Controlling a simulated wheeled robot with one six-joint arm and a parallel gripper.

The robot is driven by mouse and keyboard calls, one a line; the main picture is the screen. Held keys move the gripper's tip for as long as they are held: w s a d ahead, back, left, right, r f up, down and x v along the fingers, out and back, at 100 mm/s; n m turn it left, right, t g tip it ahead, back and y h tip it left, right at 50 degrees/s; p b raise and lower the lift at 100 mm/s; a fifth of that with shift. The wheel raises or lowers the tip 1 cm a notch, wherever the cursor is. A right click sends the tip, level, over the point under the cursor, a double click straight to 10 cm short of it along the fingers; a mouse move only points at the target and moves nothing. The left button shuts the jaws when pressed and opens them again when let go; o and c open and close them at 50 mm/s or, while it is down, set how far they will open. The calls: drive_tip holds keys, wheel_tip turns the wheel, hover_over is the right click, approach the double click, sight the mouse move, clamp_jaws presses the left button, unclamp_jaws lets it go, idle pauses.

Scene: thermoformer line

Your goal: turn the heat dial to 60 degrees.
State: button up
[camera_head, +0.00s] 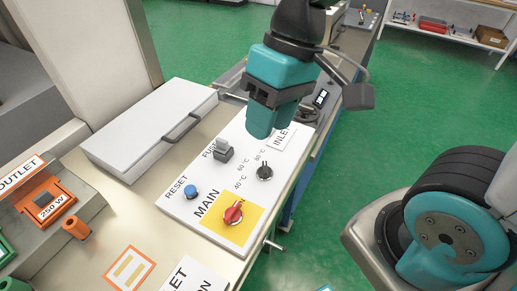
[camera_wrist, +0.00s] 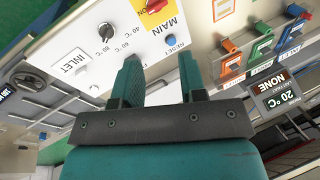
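The heat dial (camera_head: 264,172) is a small black knob on the white panel (camera_head: 226,190), with 40 °C, 60 °C and 80 °C printed around it. It also shows in the wrist view (camera_wrist: 106,31) at upper left. Which mark its pointer faces is too small to tell. My gripper (camera_head: 262,132) is above the panel, over its far part, near the INLET label. In the wrist view its two teal fingers (camera_wrist: 159,64) stand apart with nothing held between them, and the dial lies to their left, apart from them.
A red main switch (camera_head: 233,212) on a yellow plate, a blue reset button (camera_head: 190,192) and a grey fuse switch (camera_head: 223,150) stand near the dial. A white box with a handle (camera_head: 150,132) lies left. A display (camera_wrist: 282,97) reads NONE, 20 °C.

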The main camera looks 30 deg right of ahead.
drive_tip(key=w+d+f+m+g+h+p, duration=0.1)
drive_tip(key=w+d+m, duration=0.25)
drive_tip(key=w, duration=0.45)
drive_tip(key=m+g+p, duration=0.1)
drive_tip(key=m+g, duration=0.1)
drive_tip(key=m, duration=0.4)
approach(265, 166)
drive_tip(key=shift+h, duration=0.4)
drive_tip(key=p+x, duration=0.1)
drive_tip(key=x, duration=0.2)
drive_tip(key=p+x, duration=0.1)
drive_tip(key=x, duration=0.2)
drive_tip(key=p+x, duration=0.1)
drive_tip(key=x, duration=0.2)
drive_tip(key=shift+s+a+f, duration=0.1)
drive_tip(key=shift+a, duration=0.25)
clamp_jaws()
